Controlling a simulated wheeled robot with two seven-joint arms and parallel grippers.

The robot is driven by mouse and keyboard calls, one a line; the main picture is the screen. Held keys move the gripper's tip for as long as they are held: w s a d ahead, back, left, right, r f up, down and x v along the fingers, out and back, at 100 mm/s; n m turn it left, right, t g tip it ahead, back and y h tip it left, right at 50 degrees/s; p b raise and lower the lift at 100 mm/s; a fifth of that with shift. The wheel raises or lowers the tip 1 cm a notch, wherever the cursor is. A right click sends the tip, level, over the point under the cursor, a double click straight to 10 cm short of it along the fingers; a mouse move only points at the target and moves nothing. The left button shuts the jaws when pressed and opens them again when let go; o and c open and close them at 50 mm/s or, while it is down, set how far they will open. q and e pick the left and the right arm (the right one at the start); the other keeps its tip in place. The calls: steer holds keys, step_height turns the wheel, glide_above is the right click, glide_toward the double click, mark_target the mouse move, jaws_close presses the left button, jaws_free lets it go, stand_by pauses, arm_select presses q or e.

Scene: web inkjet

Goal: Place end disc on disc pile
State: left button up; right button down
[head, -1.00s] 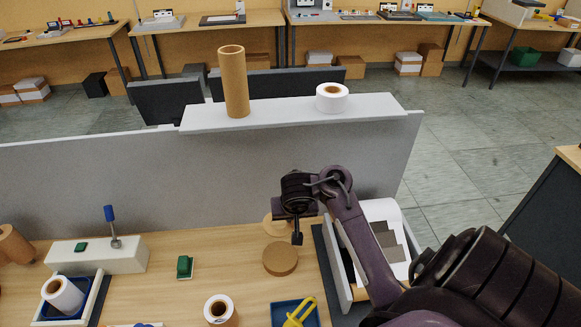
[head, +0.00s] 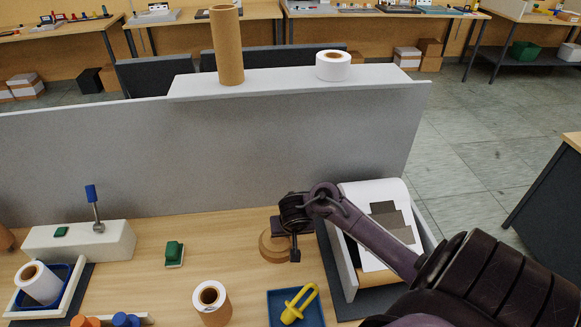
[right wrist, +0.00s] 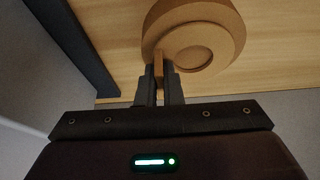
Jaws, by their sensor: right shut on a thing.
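Round brown discs (head: 272,247) show on the table under my right gripper (head: 294,252), partly hidden by it. In the right wrist view, my right gripper (right wrist: 159,85) is shut on a thin brown edge or tab (right wrist: 158,68) at the side of a brown disc (right wrist: 215,25). A round face with a circular recess (right wrist: 188,60) shows close beside the fingers. The discs overlap in both views. I cannot tell whether the held disc touches the pile. My left gripper is not in view.
A grey machine with a paper sheet (head: 375,215) stands right of the discs. A blue tray (head: 282,308) with a yellow tool, a label roll (head: 210,298) and a green button (head: 174,253) are nearby. A grey partition (head: 230,165) rises behind.

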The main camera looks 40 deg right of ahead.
steer(key=c, duration=1.6)
jaws_free()
steer(key=shift+r, duration=0.15)
steer(key=p+v, duration=0.7)
steer(key=v, duration=0.5)
steer(key=shift+s, duration=0.1)
